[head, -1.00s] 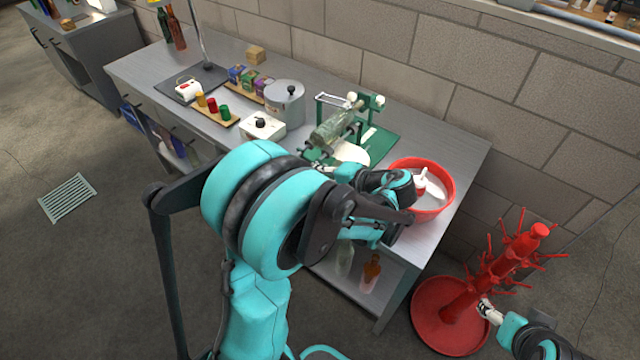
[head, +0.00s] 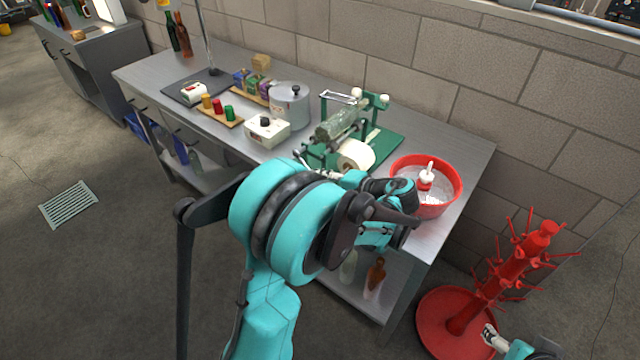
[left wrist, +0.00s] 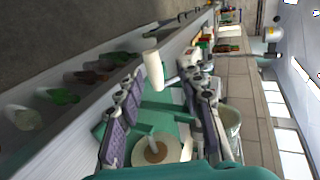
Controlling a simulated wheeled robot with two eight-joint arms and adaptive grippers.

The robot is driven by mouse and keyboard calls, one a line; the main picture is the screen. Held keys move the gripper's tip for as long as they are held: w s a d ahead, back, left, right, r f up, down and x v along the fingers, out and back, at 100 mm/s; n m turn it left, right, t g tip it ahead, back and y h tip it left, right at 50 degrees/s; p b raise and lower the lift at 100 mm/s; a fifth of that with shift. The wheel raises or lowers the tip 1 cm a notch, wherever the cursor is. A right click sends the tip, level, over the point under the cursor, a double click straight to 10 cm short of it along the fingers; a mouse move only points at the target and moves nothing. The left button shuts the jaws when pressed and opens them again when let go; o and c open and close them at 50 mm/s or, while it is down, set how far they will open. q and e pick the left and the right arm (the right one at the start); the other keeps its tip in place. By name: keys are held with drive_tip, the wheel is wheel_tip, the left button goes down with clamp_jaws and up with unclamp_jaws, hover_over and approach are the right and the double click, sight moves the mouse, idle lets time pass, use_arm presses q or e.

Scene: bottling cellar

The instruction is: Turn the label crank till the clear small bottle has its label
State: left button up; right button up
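The clear small bottle (head: 338,123) lies on its side on the rollers of the green label machine (head: 378,150). I cannot make out a label on it. The white label roll (head: 357,154) is at the machine's front and shows in the left wrist view (left wrist: 158,150). My left gripper (left wrist: 158,85) is open in front of the machine. A white cylindrical handle (left wrist: 152,62), apparently the crank's, appears between its fingertips; contact is unclear. In the head view my left arm mostly hides that gripper. My right gripper (head: 490,336) is low beside the red bottle tree, its fingers too small to read.
A red bowl (head: 443,203) with a red and white item stands right of the machine. A white box with a black knob (head: 267,130), a grey pot (head: 288,106) and colored capsules on a board (head: 222,114) stand left. The red bottle tree (head: 500,275) stands on the floor.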

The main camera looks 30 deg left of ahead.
use_arm(q)
drive_tip(key=w+v, duration=0.1)
drive_tip(key=v, duration=1.1)
drive_tip(key=shift+s, duration=0.45)
